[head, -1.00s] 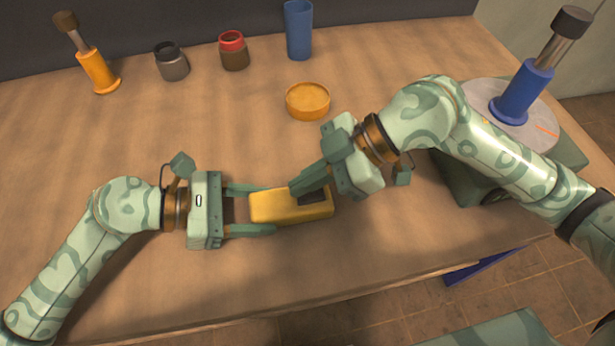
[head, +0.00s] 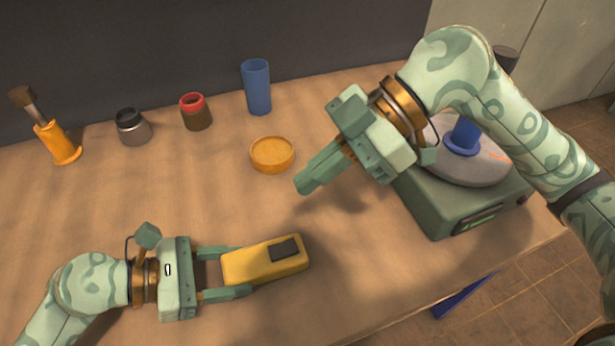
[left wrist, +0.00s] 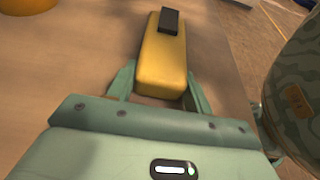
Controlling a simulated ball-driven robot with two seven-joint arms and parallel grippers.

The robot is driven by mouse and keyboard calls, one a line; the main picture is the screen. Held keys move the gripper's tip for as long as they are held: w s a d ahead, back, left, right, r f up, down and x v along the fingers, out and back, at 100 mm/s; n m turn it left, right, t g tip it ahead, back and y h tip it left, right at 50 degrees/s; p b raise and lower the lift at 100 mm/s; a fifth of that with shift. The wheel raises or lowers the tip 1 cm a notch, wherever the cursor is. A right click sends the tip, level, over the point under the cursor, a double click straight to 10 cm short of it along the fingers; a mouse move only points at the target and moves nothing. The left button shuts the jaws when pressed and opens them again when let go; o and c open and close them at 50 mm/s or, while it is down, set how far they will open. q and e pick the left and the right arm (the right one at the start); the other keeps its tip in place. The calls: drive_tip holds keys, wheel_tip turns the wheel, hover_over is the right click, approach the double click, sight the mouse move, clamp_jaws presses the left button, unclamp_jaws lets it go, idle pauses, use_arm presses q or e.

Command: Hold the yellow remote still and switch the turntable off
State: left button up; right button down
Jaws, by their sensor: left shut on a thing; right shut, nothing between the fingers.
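The yellow remote (head: 250,264) lies on the table with a dark button (head: 285,250) on its top at the right end. It also shows in the left wrist view (left wrist: 162,62). My left gripper (head: 243,271) is shut on the remote, with one finger along each long side. My right gripper (head: 302,186) is shut and empty, above the table and apart from the remote. The turntable (head: 437,205) is a green box at the right with a grey disc (head: 480,170) on top and a lit green panel (head: 474,224) on its front. My right arm hides part of it.
A blue-based post (head: 464,137) stands on the disc, partly hidden by my right arm. An orange dish (head: 272,155), blue cup (head: 257,88), red-topped jar (head: 195,112), grey jar (head: 132,127) and orange-based post (head: 57,143) stand further back. The table between dish and remote is clear.

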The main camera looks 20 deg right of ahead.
use_arm(q)
drive_tip(key=o, duration=1.2)
